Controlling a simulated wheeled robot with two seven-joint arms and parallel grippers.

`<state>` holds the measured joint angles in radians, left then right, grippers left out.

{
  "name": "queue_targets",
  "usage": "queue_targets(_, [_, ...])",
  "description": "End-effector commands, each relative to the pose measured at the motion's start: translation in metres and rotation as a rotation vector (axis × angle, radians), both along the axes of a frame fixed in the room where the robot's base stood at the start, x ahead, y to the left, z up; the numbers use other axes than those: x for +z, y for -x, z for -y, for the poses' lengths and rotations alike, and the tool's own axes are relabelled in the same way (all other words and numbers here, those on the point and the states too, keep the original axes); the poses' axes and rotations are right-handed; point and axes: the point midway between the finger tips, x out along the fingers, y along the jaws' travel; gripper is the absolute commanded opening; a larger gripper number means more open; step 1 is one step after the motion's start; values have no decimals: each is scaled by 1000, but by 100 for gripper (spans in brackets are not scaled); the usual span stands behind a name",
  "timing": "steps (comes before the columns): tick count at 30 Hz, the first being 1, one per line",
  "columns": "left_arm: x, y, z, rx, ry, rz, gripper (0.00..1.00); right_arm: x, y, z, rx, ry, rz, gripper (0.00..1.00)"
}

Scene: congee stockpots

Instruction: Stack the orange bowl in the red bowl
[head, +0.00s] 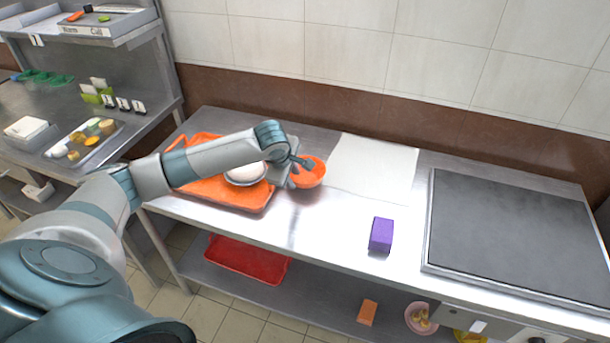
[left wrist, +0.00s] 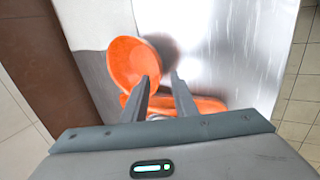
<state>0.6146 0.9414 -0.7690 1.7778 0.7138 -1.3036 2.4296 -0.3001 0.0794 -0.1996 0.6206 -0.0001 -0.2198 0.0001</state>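An orange bowl (head: 313,175) sits on the steel table, right of the orange tray (head: 253,200). My left gripper (head: 303,163) is at this bowl's left side and partly covers it. In the left wrist view, the bowl (left wrist: 128,60) lies just past the left fingertip, which overlaps its rim. The fingers of my left gripper (left wrist: 164,78) stand apart, with bare metal between the tips. Another orange shape (left wrist: 208,105) lies behind the fingers; I cannot tell whether it is the tray or a bowl. I cannot make out a separate red bowl. My right gripper is not in view.
A metal bowl with white contents (head: 246,174) stands on the orange tray. A white sheet (head: 372,170), a purple block (head: 381,235) and a dark griddle (head: 515,235) are to the right. A red tray (head: 247,258) is on the lower shelf.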

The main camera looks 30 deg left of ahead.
Motion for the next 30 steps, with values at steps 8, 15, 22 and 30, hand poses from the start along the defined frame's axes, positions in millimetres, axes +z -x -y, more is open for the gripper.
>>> queue_targets(8, [-16, -8, -1, -1, -1, 1, 26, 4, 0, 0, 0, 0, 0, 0])
queue_targets(15, [-16, -8, -1, -1, -1, 1, 26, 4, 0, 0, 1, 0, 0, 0])
queue_targets(22, [-21, -13, -3, 0, -1, 0, 26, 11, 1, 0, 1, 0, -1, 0])
queue_targets(30, [-47, -28, -6, 0, -1, -1, 26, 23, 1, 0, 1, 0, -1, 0])
